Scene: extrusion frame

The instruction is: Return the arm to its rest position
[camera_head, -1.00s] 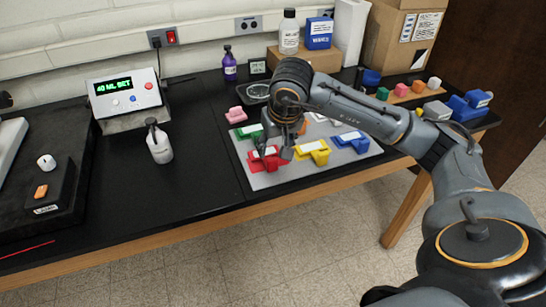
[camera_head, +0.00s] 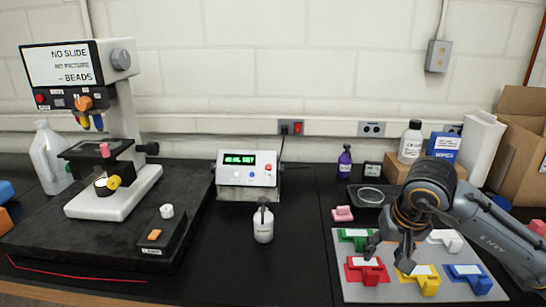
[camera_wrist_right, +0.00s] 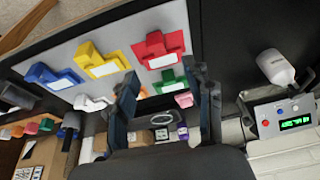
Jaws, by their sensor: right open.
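My right gripper (camera_head: 391,250) is open and empty. It hangs above the grey board (camera_head: 345,290), near the red block (camera_head: 367,270) and the yellow block (camera_head: 418,279). In the right wrist view its two fingers (camera_wrist_right: 166,105) stand apart with nothing between them. My right arm (camera_head: 490,240) comes in from the right side of the head view. My left gripper does not show in either view.
The board also bears green (camera_head: 354,236), blue (camera_head: 468,280) and white (camera_head: 446,240) blocks. A small white bottle (camera_head: 263,224) stands by the display box (camera_head: 247,173). A microscope (camera_head: 100,120) stands at left.

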